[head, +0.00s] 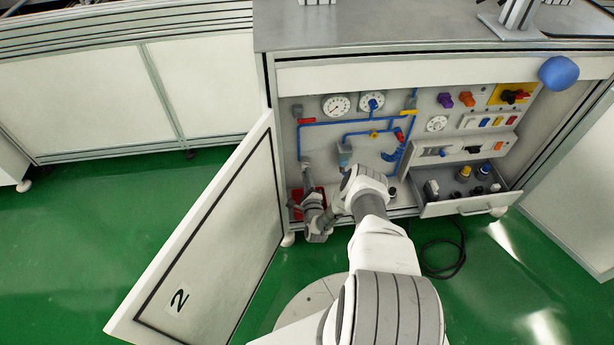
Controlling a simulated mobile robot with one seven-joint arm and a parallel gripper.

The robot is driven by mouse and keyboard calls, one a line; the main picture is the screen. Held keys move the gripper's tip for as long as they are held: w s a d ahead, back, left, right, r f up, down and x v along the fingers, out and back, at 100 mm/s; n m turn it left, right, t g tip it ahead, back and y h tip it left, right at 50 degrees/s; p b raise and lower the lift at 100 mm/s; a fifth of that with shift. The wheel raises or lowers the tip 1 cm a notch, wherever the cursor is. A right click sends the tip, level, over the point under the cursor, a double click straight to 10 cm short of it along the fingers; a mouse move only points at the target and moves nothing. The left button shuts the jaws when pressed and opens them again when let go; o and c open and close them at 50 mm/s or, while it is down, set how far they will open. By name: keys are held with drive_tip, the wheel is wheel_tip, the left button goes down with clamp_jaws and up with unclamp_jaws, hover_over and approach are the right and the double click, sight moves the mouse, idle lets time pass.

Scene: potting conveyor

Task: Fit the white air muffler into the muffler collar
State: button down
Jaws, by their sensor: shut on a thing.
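My arm reaches into the open cabinet and bends back to the left. My gripper (306,168) shows small and grey at the left of the pneumatic panel, just below the lower end of the blue left-hand pipe. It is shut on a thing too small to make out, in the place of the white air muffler. I cannot pick out the muffler collar, and I cannot tell whether the held thing touches anything.
The cabinet door (205,235), marked 2, stands open at left. An open drawer (470,207) at right holds several small parts. A red tray (296,203) lies on the cabinet floor beside my wrist. Gauges (337,106) and blue pipes (330,123) crowd the panel. A black cable (447,268) lies on the green floor.

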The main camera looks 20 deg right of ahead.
drive_tip(key=shift+m, duration=0.4)
drive_tip(key=shift+m, duration=1.2)
drive_tip(key=c, duration=0.7)
unclamp_jaws()
drive_tip(key=shift+c, duration=0.2)
drive_tip(key=shift+s, duration=0.2)
